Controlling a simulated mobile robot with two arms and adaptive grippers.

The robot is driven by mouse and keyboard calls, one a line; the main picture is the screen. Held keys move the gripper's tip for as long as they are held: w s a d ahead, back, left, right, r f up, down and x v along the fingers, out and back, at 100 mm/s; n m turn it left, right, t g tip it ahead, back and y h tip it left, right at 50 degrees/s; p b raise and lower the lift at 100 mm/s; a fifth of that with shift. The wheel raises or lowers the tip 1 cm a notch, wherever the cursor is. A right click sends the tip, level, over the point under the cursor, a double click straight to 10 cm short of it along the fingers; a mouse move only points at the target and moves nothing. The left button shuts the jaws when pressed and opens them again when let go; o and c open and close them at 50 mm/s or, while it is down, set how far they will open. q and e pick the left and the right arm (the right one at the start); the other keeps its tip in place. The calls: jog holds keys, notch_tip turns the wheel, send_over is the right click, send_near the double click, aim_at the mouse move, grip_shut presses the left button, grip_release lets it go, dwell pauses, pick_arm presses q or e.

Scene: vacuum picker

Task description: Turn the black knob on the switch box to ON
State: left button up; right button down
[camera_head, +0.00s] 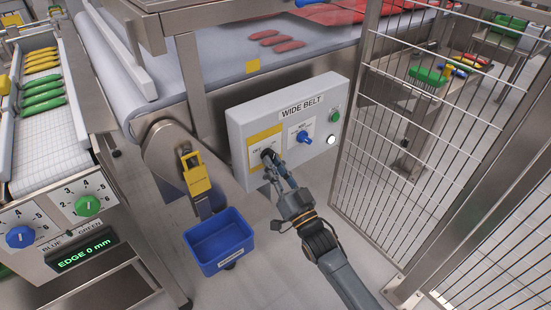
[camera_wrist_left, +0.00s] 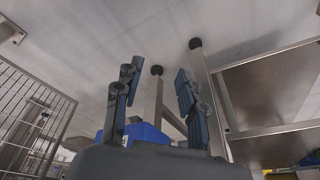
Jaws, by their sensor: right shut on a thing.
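The switch box (camera_head: 238,128) is a light grey cabinet labelled WIDE BELT, mounted beside the conveyor. Its black knob (camera_head: 267,154) sits on a yellow plate (camera_head: 264,135) at the left of the front face. My right gripper (camera_head: 273,163) reaches up from the lower right and is shut on the black knob. The fingers cover part of the knob and plate, so I cannot read the knob's setting. My left gripper (camera_wrist_left: 157,88) shows only in the left wrist view, with its fingers wide apart and nothing between them.
A blue knob (camera_head: 305,137), a green button (camera_head: 335,116) and a white button (camera_head: 331,140) are on the same box. A wire fence (camera_head: 400,130) stands close on the right.

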pick_arm(q)
jog(key=s+f+g+p, duration=0.1)
jog(key=s+f+p, duration=0.3)
jog(key=f, duration=1.1)
jog(key=shift+s+a, duration=0.3)
jog(key=shift+s, duration=0.3)
pick_arm(e)
jog(key=shift+s+a+m+h, duration=0.1)
jog(key=shift+m+h, duration=0.9)
jog(key=shift+m, duration=1.05)
jog(key=shift+s+a+m+h, duration=0.1)
jog(key=shift+m+h, duration=0.9)
jog(key=shift+m, duration=1.05)
jog(key=c, duration=1.3)
grip_release()
jog(key=shift+r, duration=0.1)
